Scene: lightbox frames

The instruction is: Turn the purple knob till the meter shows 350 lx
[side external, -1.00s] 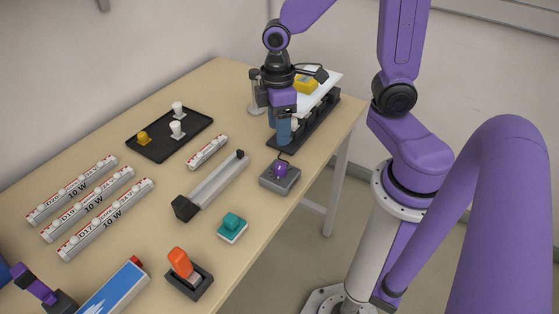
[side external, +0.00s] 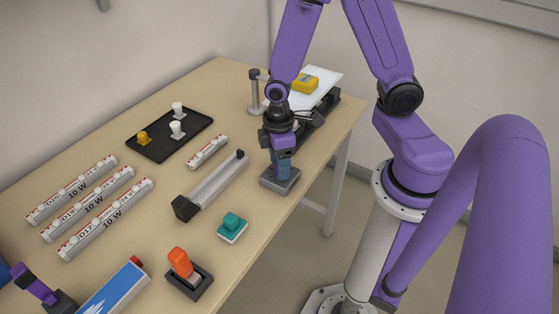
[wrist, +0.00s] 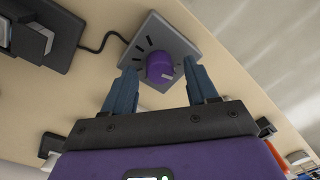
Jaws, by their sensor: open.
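The purple knob (wrist: 160,67) sits on a grey square base (wrist: 178,44) with dark marks around the knob, in the wrist view. In the side external view the base (side external: 280,181) shows near the table's right edge, and my gripper hides the knob. My gripper (wrist: 162,82) is open, its blue fingers on either side of the knob, with gaps visible in the wrist view. In the side external view my gripper (side external: 281,168) points down just over the base. The yellow device (side external: 305,83) on the white panel may be the meter; its reading is not legible.
A white panel (side external: 326,80) on a dark frame stands behind the base. A grey channel (side external: 217,181) lies to the left, and a teal button block (side external: 232,228) lies nearer the camera. A black tray (side external: 155,147) with small pieces is further left. A cable (wrist: 100,44) runs from the base.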

